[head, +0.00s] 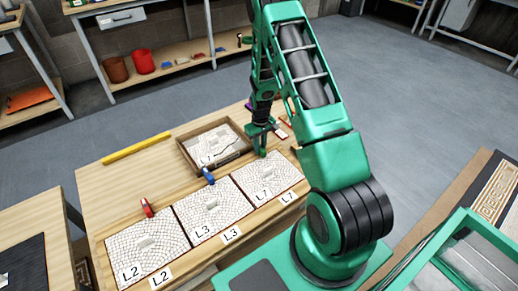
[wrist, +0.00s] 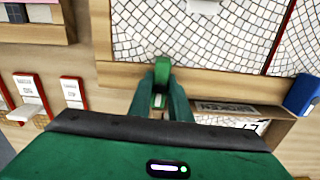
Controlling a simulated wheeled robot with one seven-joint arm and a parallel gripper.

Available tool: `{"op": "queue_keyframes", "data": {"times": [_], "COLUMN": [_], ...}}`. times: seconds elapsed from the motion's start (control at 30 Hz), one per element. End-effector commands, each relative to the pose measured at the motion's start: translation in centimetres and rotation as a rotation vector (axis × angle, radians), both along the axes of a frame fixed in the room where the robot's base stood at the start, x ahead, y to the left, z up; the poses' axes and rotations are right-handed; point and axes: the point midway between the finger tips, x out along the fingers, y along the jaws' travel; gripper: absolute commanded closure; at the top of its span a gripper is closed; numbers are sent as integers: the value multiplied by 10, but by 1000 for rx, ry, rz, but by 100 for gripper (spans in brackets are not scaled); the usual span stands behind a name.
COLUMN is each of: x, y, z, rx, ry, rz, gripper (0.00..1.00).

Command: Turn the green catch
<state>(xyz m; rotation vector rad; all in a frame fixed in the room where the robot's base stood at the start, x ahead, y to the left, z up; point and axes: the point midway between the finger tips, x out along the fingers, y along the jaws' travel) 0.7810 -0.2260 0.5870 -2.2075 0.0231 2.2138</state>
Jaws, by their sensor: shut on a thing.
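The green catch (wrist: 160,70) sits on the wooden strip at the edge of the L7 mosaic panel (head: 268,175). It is upright in the wrist view, between the two fingers. My gripper (wrist: 161,92) is shut on it, one finger on each side. In the head view my gripper (head: 260,140) reaches down at the far edge of the L7 panel and mostly hides the catch. The L7 panel also shows at the top of the wrist view (wrist: 215,40), lying flat in its place.
A blue catch (head: 208,175) stands at the L3 panel (head: 212,212) and a red catch (head: 147,207) at the L2 panel (head: 140,250). A wooden tray (head: 184,153) with a mosaic piece lies behind, close to my gripper. A yellow bar (head: 136,148) lies at the table's back left.

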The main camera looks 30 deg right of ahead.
Motion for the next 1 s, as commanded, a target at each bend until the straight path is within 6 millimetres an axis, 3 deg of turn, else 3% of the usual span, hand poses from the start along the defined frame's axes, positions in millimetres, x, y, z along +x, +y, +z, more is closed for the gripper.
{"op": "queue_keyframes", "data": {"times": [0.7, 0.73, 0.8, 1.0], "x": [6, 6, 5, 3], "y": [0, 0, 0, 0], "z": [2, 2, 2, 1], "rx": [-2, -2, -2, -1], "ry": [-13, -13, -11, -6], "rz": [73, 73, 73, 72], "gripper": [100, 76, 64, 64]}}
